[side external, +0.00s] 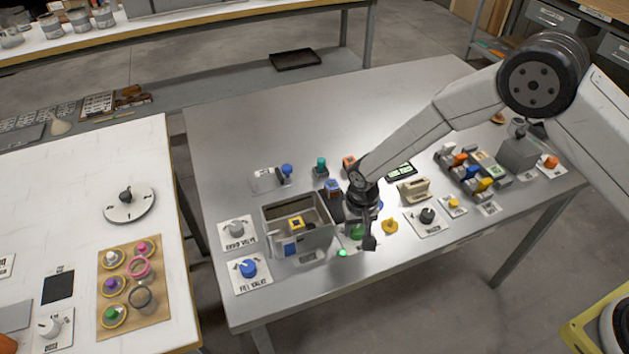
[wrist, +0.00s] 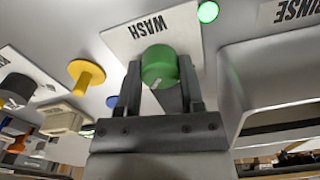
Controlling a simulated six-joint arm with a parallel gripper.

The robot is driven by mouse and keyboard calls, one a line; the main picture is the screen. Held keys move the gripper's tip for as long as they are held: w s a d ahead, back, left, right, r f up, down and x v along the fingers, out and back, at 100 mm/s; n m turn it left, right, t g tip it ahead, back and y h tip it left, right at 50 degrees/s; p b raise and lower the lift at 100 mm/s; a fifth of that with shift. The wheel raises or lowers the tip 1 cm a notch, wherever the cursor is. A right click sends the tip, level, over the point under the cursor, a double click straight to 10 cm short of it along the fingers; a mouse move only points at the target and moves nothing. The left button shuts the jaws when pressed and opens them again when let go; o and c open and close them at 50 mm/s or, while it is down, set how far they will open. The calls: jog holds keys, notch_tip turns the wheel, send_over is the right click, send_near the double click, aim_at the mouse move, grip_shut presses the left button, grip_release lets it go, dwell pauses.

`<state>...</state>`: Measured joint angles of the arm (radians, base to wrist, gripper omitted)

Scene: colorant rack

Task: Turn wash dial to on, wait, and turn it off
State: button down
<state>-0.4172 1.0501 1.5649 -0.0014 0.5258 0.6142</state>
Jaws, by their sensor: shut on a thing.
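The wash dial is a green knob (wrist: 158,66) on a white plate marked WASH (wrist: 120,38). My gripper (wrist: 160,88) is shut on the green knob, with one finger on each side of it. A light pointer mark shows on the knob's edge. A green light (wrist: 208,12) is lit beside the plate. In the side external view, my gripper (side external: 366,238) points down at the dial, and the green knob (side external: 357,231) is partly hidden by it. The lit green light (side external: 343,253) also shows there.
A grey metal basin (side external: 323,239) with a yellow-topped block stands left of my gripper. A yellow knob (side external: 390,226) is close on the right, then a black dial (side external: 427,215). A blue dial (side external: 248,267) sits near the table's left corner. The table's back area is clear.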

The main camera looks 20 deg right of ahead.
jog(key=shift+n, duration=0.3)
jog(key=n, duration=0.8)
jog(key=shift+n, duration=0.4)
jog(key=n, duration=0.4)
jog(key=shift+n, duration=2.3)
jog(key=shift+c, duration=1.1)
grip_release()
jog(key=shift+r, duration=0.1)
